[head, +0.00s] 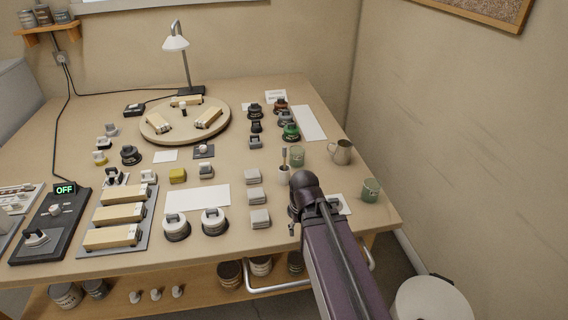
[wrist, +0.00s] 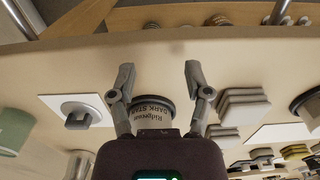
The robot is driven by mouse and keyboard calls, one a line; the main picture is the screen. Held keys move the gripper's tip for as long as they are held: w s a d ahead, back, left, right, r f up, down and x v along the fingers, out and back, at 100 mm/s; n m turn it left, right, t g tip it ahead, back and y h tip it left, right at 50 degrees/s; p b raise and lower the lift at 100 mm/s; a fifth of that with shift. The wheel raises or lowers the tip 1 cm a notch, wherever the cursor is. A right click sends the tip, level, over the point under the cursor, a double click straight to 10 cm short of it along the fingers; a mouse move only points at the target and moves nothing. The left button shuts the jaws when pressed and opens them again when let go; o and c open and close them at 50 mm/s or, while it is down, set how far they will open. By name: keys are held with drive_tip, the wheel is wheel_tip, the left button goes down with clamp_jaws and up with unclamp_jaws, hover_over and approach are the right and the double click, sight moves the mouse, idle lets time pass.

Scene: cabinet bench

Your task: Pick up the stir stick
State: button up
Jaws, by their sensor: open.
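A thin stick (head: 284,157), which looks like the stir stick, stands up from a small white cup (head: 284,176) at the right of the bench. My gripper (head: 293,224) is nearer the front edge than the cup and mostly hidden behind my own arm. In the wrist view my gripper (wrist: 159,73) is open, with its two fingers apart and nothing held. I cannot make out the stick in the wrist view.
Grey block stacks (head: 260,218) stand left of my gripper. Another green glass (head: 371,190) is at the right edge. A white sheet (head: 198,197) lies bare in the middle.

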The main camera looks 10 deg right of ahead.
drive_tip(key=w+r+m+p, duration=0.5)
drive_tip(key=w+r+p, duration=1.7)
drive_tip(key=w, duration=0.3)
drive_tip(key=shift+w+r, duration=0.2)
drive_tip(key=shift+r, duration=0.2)
drive_tip(key=shift+d+f, duration=0.1)
drive_tip(key=b, duration=0.8)
hover_over(285, 156)
drive_tip(key=f, duration=0.8)
drive_tip(key=shift+w+f, duration=0.2)
drive_tip(key=shift+f, duration=0.05)
drive_tip(key=shift+f+b, duration=0.1)
drive_tip(key=shift+b, duration=0.2)
drive_tip(key=shift+w+f+b, duration=0.2)
drive_tip(key=shift+f+b, duration=2.3)
clamp_jaws()
